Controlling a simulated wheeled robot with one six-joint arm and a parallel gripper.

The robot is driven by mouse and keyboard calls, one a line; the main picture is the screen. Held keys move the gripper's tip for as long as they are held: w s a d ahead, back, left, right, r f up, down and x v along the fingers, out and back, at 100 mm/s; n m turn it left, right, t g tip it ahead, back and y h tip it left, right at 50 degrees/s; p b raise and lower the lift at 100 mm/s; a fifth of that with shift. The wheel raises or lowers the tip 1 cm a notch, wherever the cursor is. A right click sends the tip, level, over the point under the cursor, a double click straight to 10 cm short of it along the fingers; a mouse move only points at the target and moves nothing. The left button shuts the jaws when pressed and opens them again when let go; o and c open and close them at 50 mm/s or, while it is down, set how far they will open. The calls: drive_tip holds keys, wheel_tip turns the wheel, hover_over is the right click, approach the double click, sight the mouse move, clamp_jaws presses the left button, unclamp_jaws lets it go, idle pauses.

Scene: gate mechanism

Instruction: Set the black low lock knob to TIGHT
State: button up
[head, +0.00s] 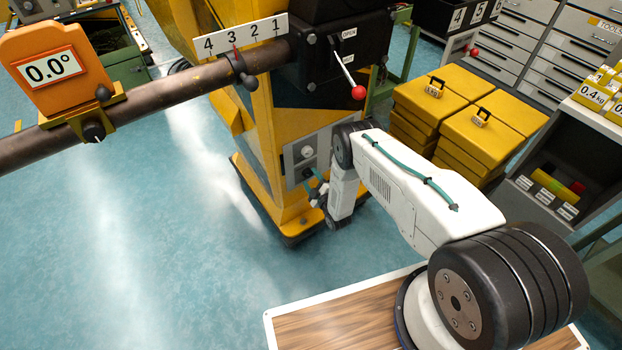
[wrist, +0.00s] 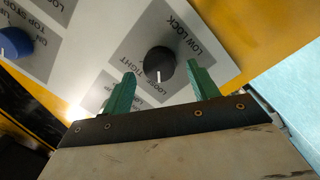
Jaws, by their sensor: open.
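The black low lock knob (wrist: 160,62) sits on a grey label plate in the wrist view, with LOW LOCK printed beside it. The words LOOSE and TIGHT are also printed by it. Its white pointer mark faces down in the picture; I cannot tell for sure which word it points at. My gripper (wrist: 161,72) is open, with one green finger on each side of the knob and visible gaps to it. In the head view my gripper (head: 318,192) is at the lower part of the panel (head: 307,142) on the yellow post; the knob cannot be made out there.
A blue knob (wrist: 14,42) labelled TOP STOP is at the left of the wrist view. In the head view a red-tipped lever (head: 358,92) and a brown bar (head: 150,92) are above. Yellow cases (head: 480,130) stand to the right. The floor at left is clear.

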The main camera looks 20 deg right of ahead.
drive_tip(key=shift+w, duration=0.45)
drive_tip(key=c, duration=1)
